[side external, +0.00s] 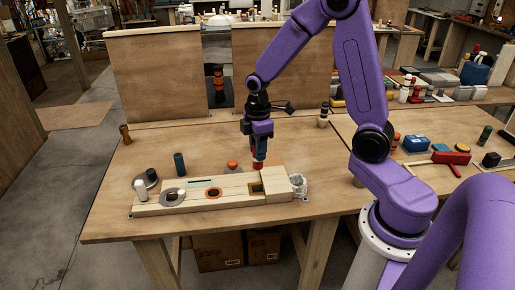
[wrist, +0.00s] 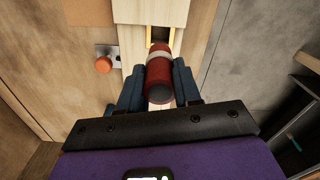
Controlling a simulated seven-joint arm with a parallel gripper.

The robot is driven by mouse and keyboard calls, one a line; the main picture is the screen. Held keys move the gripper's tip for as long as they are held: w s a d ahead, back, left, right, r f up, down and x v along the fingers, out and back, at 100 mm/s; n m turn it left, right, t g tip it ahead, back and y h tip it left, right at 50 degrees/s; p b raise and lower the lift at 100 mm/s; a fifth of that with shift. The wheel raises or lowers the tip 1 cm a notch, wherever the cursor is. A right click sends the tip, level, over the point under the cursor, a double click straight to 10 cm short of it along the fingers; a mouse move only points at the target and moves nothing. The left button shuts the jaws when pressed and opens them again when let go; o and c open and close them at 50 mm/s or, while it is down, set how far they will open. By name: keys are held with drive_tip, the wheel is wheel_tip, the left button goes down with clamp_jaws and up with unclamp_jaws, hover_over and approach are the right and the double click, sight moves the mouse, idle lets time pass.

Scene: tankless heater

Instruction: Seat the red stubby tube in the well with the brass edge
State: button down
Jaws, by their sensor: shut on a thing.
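The red stubby tube (wrist: 160,85), with a pale band and a dark end, is between my gripper's blue-grey fingers (wrist: 158,88) in the wrist view. My gripper (side external: 258,152) is shut on it in the side view, where the red tube (side external: 258,165) hangs above the back of the pale wooden fixture (side external: 235,183). The well with the brass edge (side external: 256,189) is near the fixture's right end, just below the tube. In the wrist view the brass edge (wrist: 149,33) shows just beyond the tube's far end. The tube appears outside the well; the exact gap is unclear.
The fixture also has a red-ringed well (side external: 214,193) and a grey-ringed opening (side external: 172,196). An orange-topped piece (side external: 232,164) stands behind it, a blue cylinder (side external: 179,163) further left, and a brown cylinder (side external: 126,134) at far left. The front table strip is clear.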

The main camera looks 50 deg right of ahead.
drive_tip(key=shift+f, duration=2.45)
drive_tip(key=shift+f, duration=0.1)
drive_tip(key=shift+f, duration=1.55)
drive_tip(key=shift+f, duration=1.6)
idle(0.5)
drive_tip(key=c, duration=0.7)
unclamp_jaws()
wheel_tip(320, 180, up, 17)
drive_tip(key=shift+r, duration=0.2)
